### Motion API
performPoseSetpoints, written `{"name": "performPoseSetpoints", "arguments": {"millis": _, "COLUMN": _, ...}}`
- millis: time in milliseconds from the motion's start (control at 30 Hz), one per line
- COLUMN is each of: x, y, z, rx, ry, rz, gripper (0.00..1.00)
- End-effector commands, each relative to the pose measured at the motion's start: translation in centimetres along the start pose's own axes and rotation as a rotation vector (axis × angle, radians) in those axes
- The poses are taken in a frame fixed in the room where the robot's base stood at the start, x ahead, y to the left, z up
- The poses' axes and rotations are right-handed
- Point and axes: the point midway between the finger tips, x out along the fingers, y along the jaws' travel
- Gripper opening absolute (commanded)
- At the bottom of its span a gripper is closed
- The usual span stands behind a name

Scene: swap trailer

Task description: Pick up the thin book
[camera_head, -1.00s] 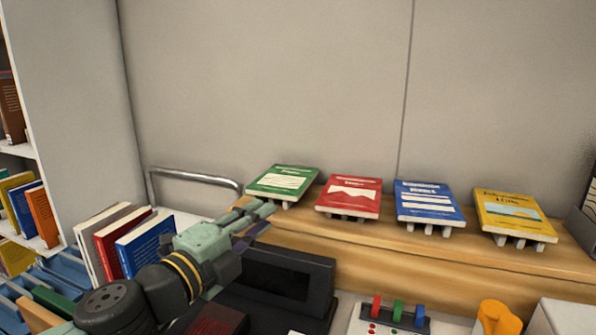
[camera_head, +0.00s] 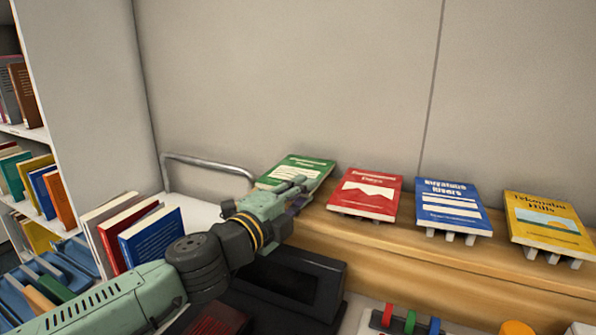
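Several thin books lie tilted on small stands along a wooden shelf: a green book (camera_head: 307,170), a red book (camera_head: 366,194), a blue book (camera_head: 452,206) and a yellow book (camera_head: 548,222). I cannot tell which one is the thin book. My gripper (camera_head: 300,190) is at the front edge of the green book and covers its lower part. Its fingers point towards the right and back. A gap between the fingertips is not clear, and I cannot tell whether they touch the book.
The wooden ledge (camera_head: 420,258) runs along the grey wall. A metal rail (camera_head: 205,160) stands behind my arm. Upright books (camera_head: 150,237) stand at the left, beside a bookcase (camera_head: 85,130). A dark device (camera_head: 335,285) sits below the ledge, near a panel with coloured levers (camera_head: 410,322).

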Motion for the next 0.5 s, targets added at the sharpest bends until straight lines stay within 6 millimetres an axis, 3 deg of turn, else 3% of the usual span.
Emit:
{"name": "performPoseSetpoints", "arguments": {"millis": 200, "x": 3.0, "y": -0.3, "z": -0.2, "rx": -0.002, "ry": 0.003, "rz": -0.001, "gripper": 0.20}}
{"name": "performPoseSetpoints", "arguments": {"millis": 500, "x": 3.6, "y": -0.2, "z": -0.1, "rx": -0.001, "ry": 0.000, "rz": 0.000, "gripper": 0.20}}
